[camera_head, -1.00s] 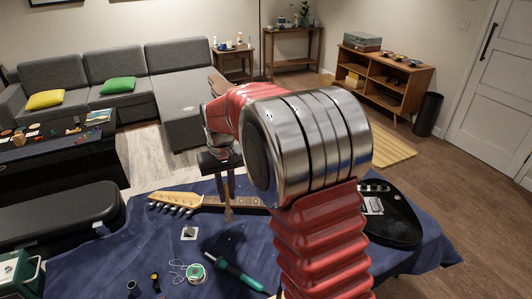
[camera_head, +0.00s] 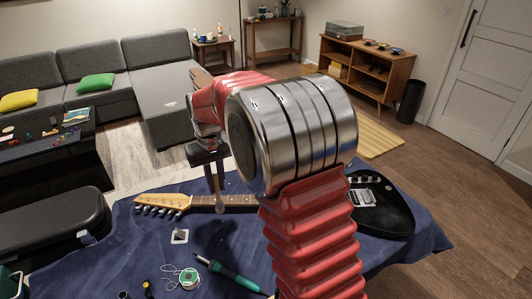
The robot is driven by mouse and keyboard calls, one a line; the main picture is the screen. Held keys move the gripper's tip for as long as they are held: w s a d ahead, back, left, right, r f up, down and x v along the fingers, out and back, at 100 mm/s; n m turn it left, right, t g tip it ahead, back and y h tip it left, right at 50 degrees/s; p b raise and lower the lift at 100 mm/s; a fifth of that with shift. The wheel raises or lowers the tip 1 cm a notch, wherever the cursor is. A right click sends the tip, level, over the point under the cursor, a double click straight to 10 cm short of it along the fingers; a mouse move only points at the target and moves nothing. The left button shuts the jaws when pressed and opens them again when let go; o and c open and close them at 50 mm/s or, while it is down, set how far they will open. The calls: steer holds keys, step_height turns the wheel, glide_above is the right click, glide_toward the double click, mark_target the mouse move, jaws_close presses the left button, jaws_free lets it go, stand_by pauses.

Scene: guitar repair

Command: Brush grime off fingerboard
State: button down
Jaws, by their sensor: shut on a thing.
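An electric guitar lies across the blue cloth, with its pale headstock (camera_head: 163,203) at the left and its black body (camera_head: 383,212) at the right. Its brown fingerboard (camera_head: 236,200) runs right from the headstock until my arm hides it. My gripper (camera_head: 214,180) points down over the headstock end of the fingerboard. It is shut on a slim, light-brown brush (camera_head: 220,203), whose lower end overlaps the fingerboard in the picture. I cannot tell whether the brush touches it. Any grime is too small to make out.
A green-and-black soldering iron (camera_head: 232,273), a solder spool (camera_head: 189,279) and a small pale square item (camera_head: 180,236) lie in front of the neck on the cloth (camera_head: 120,262). A black case (camera_head: 50,220) stands at the left. My arm blocks the middle.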

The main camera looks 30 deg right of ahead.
steer(key=w+d+r+n, duration=0.2)
steer(key=d+r, duration=0.1)
steer(key=d, duration=1.4)
steer(key=shift+d+r, duration=0.2)
steer(key=shift+d, duration=0.05)
steer(key=shift+w+f, duration=0.1)
steer(key=shift+f, duration=0.05)
